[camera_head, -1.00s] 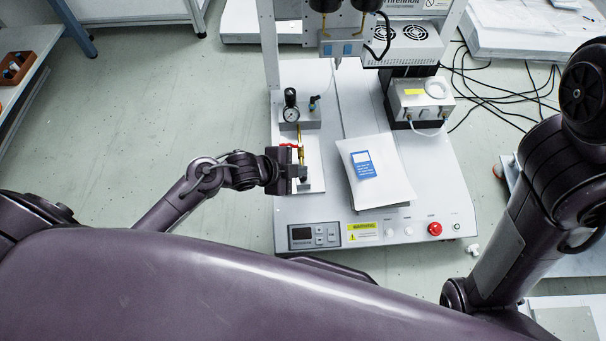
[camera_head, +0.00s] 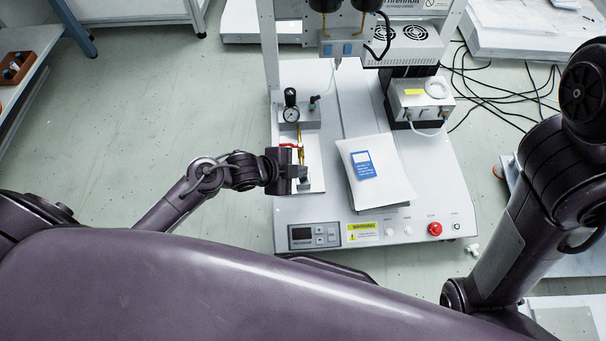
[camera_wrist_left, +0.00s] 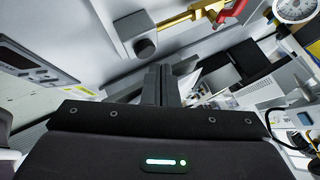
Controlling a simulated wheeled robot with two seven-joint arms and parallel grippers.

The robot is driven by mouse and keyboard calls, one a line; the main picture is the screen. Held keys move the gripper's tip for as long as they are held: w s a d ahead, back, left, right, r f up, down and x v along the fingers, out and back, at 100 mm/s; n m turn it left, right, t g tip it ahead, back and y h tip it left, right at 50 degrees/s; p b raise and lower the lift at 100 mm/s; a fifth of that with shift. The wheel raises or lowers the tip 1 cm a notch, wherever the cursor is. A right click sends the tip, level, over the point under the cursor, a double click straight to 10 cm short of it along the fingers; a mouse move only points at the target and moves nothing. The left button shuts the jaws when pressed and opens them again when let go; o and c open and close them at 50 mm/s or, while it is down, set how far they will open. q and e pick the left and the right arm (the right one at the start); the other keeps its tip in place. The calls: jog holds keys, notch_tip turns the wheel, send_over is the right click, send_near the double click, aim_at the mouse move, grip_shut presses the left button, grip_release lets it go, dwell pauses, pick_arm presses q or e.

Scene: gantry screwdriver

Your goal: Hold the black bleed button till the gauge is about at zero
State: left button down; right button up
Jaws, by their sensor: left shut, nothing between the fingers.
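The pressure gauge (camera_head: 291,114) is a small round white dial on a grey block at the machine's left side; it also shows, cut off, in the left wrist view (camera_wrist_left: 293,8). Its needle is too small to read. A brass pipe (camera_head: 301,153) with a red lever (camera_head: 288,145) runs from it toward me. At the pipe's near end a dark round button (camera_wrist_left: 145,47) sits in a light grey block. My left gripper (camera_head: 303,174) is shut and empty at this end. Its fingertips (camera_wrist_left: 161,70) appear just beside the button; I cannot tell whether they touch.
A white pouch with a blue label (camera_head: 362,164) lies on the machine bed right of the gripper. The front panel has a display (camera_head: 302,234) and a red button (camera_head: 434,229). A black knob (camera_head: 290,96) stands above the gauge. My right arm is at the right edge.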

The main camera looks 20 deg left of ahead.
pick_arm(q)
jog(key=shift+f, duration=0.35)
jog(key=shift+f, duration=0.45)
dwell(0.5)
dwell(0.4)
jog(key=shift+r+p, duration=0.9)
jog(key=shift+p, duration=0.1)
notch_tip(320, 180, up, 5)
jog(key=p, duration=0.5)
